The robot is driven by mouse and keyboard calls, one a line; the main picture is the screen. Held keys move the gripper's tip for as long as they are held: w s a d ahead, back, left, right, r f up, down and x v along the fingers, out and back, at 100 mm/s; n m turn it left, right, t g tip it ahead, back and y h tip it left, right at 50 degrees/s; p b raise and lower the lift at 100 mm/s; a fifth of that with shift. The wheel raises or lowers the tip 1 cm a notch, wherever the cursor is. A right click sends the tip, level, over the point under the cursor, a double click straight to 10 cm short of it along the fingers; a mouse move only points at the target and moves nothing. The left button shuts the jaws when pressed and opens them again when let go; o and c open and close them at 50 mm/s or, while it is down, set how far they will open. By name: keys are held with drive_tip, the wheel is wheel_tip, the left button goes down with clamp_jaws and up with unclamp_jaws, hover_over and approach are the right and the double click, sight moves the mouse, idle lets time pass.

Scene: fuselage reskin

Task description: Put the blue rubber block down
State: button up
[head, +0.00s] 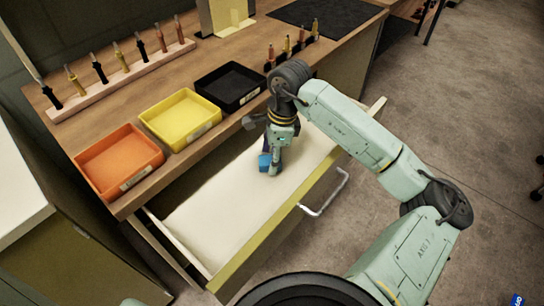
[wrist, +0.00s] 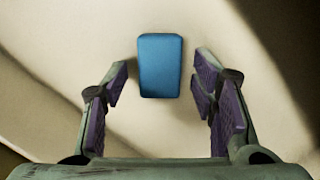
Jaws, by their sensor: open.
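The blue rubber block (head: 264,162) is inside the open drawer (head: 215,215), on its pale bottom as far as I can tell. My gripper (head: 272,170) is low over the drawer, right at the block. In the wrist view the block (wrist: 160,65) is between and slightly beyond the fingertips of my gripper (wrist: 160,82). The purple-padded fingers stand open, with a gap on each side of the block. In the head view my gripper hides part of the block's right side.
Orange (head: 118,160), yellow (head: 180,118) and black (head: 230,87) trays stand on the workbench behind the drawer. A rack (head: 125,82) of several tools is at the back. The drawer's front wall (head: 285,222) has a metal handle (head: 325,195). The rest of the drawer looks empty.

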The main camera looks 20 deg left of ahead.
wheel_tip(320, 180, up, 11)
drive_tip(key=d+b, duration=0.1)
drive_tip(key=b, duration=0.1)
drive_tip(key=shift+w+d+b, duration=0.25)
drive_tip(key=shift+w+b, duration=0.1)
drive_tip(key=shift+c, duration=0.2)
idle(0.8)
